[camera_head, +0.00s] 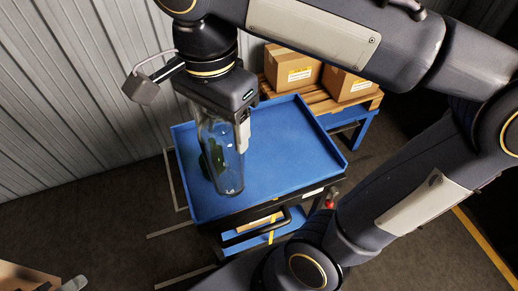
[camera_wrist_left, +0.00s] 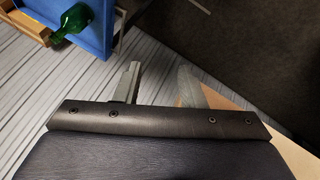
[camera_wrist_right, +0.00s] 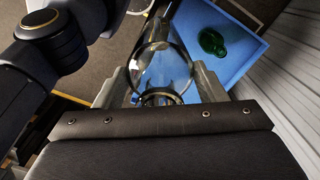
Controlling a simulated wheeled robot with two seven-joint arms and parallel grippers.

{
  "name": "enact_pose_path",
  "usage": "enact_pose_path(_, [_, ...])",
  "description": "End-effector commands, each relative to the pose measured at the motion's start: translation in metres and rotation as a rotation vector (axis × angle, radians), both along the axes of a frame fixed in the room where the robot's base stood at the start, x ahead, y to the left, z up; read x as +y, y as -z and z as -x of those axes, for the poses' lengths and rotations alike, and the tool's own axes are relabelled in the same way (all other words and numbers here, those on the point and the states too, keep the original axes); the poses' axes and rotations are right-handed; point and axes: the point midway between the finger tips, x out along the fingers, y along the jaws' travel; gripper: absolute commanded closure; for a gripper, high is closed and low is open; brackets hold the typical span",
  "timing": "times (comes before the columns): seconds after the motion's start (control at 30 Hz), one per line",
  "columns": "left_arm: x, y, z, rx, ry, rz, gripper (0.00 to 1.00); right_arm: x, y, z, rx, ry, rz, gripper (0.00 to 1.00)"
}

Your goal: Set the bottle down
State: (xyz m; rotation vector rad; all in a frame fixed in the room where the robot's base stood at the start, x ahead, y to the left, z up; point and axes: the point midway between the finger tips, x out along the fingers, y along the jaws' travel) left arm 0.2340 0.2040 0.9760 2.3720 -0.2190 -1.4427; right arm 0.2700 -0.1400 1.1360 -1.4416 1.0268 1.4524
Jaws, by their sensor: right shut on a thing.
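A clear glass bottle (camera_head: 228,168) hangs nearly upright, slightly tilted in the head view, under my right gripper (camera_head: 222,122), which is shut on it. In the right wrist view the clear bottle (camera_wrist_right: 160,68) stands between the two fingers. Its base shows against the blue tray top (camera_head: 280,130); the gap beneath it is hard to judge. A green bottle (camera_head: 207,163) is on the tray, partly seen through the clear one. It also shows in the right wrist view (camera_wrist_right: 212,41) and left wrist view (camera_wrist_left: 73,20). My left gripper (camera_wrist_left: 158,85) is open and empty, away from the tray.
The blue tray has a raised rim and tops a cart with a handle (camera_head: 258,232). The tray's right part is clear. Cardboard boxes (camera_head: 292,68) sit on a wooden pallet (camera_head: 318,98) behind. Another carton (camera_head: 22,278) is at the lower left. A corrugated wall (camera_head: 80,90) stands left.

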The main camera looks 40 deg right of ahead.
Motion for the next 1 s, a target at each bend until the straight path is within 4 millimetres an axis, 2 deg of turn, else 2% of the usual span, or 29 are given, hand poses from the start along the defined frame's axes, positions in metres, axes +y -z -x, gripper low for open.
enact_pose_path(0.03, [0.0, 0.009, 0.0, 0.0, 0.0, 0.0, 0.64, 0.002, 0.018, -0.009, 0.005, -0.026, 0.0, 0.95])
enact_pose_path(0.1, [0.0, 0.016, 0.0, 0.0, 0.0, 0.0, 0.64, 0.004, 0.036, -0.022, 0.005, -0.065, 0.001, 0.95])
enact_pose_path(0.3, [0.0, 0.03, 0.0, 0.0, 0.0, 0.0, 0.64, 0.009, 0.083, -0.053, 0.002, -0.171, 0.003, 0.95])
enact_pose_path(0.57, [0.0, 0.035, 0.0, 0.0, 0.0, 0.0, 0.64, 0.004, 0.104, -0.069, -0.002, -0.216, 0.007, 0.95])
enact_pose_path(0.77, [0.0, 0.035, 0.0, 0.0, 0.0, 0.0, 0.64, -0.022, 0.118, -0.084, -0.001, -0.213, 0.006, 0.95])
enact_pose_path(1.0, [0.0, 0.035, 0.0, 0.0, 0.0, 0.0, 0.64, -0.063, 0.139, -0.107, 0.0, -0.212, 0.007, 0.95])
